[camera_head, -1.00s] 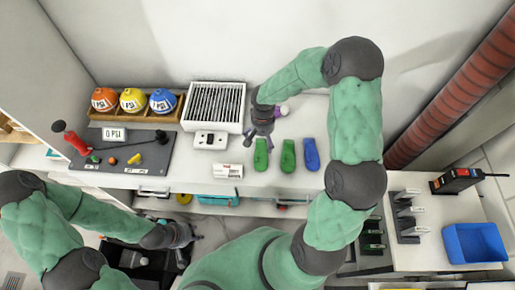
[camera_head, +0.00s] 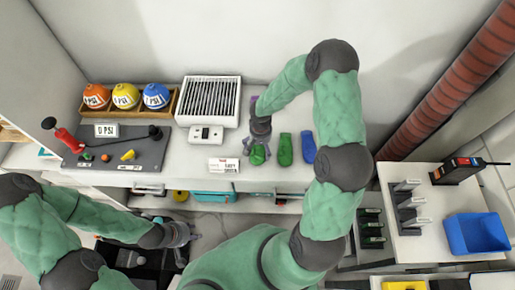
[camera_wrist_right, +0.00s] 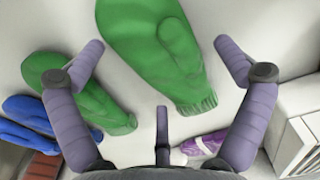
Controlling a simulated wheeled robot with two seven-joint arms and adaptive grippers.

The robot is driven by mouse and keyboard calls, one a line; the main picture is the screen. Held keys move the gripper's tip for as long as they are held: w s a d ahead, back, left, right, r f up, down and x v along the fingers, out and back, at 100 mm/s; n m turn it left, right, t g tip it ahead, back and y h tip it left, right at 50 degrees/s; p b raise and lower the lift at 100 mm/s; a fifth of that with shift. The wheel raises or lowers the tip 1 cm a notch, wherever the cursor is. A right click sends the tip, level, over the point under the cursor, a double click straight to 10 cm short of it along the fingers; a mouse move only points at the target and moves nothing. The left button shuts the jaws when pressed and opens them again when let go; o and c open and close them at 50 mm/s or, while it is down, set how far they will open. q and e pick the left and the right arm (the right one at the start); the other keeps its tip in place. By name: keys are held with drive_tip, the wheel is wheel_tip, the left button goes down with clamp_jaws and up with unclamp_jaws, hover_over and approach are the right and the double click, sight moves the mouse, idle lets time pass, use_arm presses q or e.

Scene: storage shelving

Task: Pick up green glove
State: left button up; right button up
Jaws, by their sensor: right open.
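Two green gloves lie on the white counter: a left one (camera_head: 258,158) and one to its right (camera_head: 285,150). My right gripper (camera_head: 258,150) is open above the left green glove and partly hides it. In the right wrist view my right gripper (camera_wrist_right: 160,68) has its fingers spread, with the nearer green glove (camera_wrist_right: 145,45) between and beyond them. The second green glove (camera_wrist_right: 90,102) lies partly behind the left finger. My left gripper (camera_head: 180,235) is low at the left, below the counter edge; its fingers are too small to read.
A blue glove (camera_head: 308,147) lies right of the green ones. A purple item (camera_wrist_right: 205,144) lies near the right finger. A white vented box (camera_head: 208,102), a small sign (camera_head: 223,165) and a tray of coloured balls (camera_head: 126,99) stand to the left. A blue bin (camera_head: 475,233) is at right.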

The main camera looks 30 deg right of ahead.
drive_tip(key=c, duration=1.1)
drive_tip(key=shift+c, duration=0.2)
